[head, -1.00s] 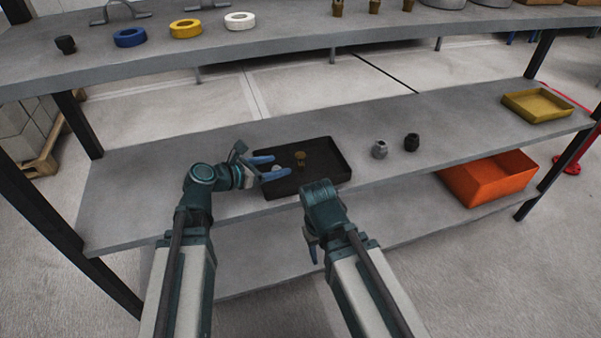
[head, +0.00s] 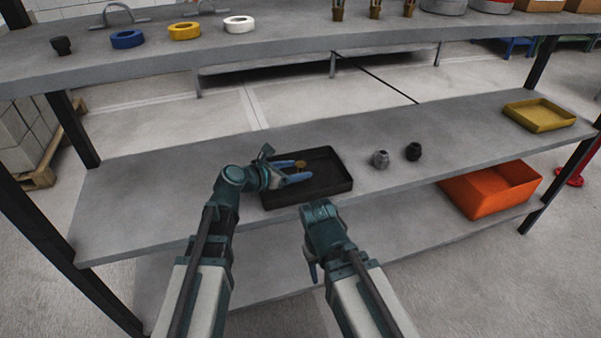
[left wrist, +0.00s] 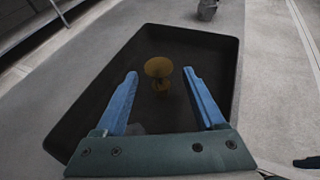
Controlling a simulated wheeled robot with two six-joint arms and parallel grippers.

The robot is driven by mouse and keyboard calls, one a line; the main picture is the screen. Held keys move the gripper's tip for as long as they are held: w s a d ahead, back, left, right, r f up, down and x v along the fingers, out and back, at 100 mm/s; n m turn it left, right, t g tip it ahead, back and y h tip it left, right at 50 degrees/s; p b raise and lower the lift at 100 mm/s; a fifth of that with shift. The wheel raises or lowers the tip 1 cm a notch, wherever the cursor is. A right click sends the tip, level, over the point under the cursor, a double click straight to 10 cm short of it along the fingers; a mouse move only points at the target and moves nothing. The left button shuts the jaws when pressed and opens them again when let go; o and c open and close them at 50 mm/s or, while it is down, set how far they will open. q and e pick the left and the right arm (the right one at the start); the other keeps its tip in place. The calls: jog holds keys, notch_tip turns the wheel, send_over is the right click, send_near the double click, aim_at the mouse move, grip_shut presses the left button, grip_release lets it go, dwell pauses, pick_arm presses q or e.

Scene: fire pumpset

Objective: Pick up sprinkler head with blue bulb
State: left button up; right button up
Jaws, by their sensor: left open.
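A brass sprinkler head (head: 300,164) stands in the black tray (head: 335,184) on the middle shelf; its bulb colour cannot be made out. My left gripper (head: 303,170) is open above the tray, its blue fingers close to the sprinkler head and partly covering it. In the left wrist view the sprinkler head (left wrist: 158,67) appears between the tips of the open left gripper (left wrist: 160,74), with gaps on both sides. My right gripper (head: 312,270) hangs in front of the shelf, mostly hidden by its own wrist.
A grey fitting (head: 380,159) and a black fitting (head: 413,151) stand right of the tray. A yellow tray (head: 540,118) is at the far right, an orange bin (head: 490,200) below. The upper shelf (head: 290,42) holds coloured rings and brass sprinkler heads (head: 375,10).

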pick_arm(q)
jog(key=b+x, duration=0.1)
jog(key=x, duration=0.4)
jog(key=shift+w+d+r+b, duration=0.1)
jog(key=shift+w+d+b, duration=0.05)
jog(key=shift+b, duration=0.2)
jog(key=shift+c, duration=0.2)
grip_shut()
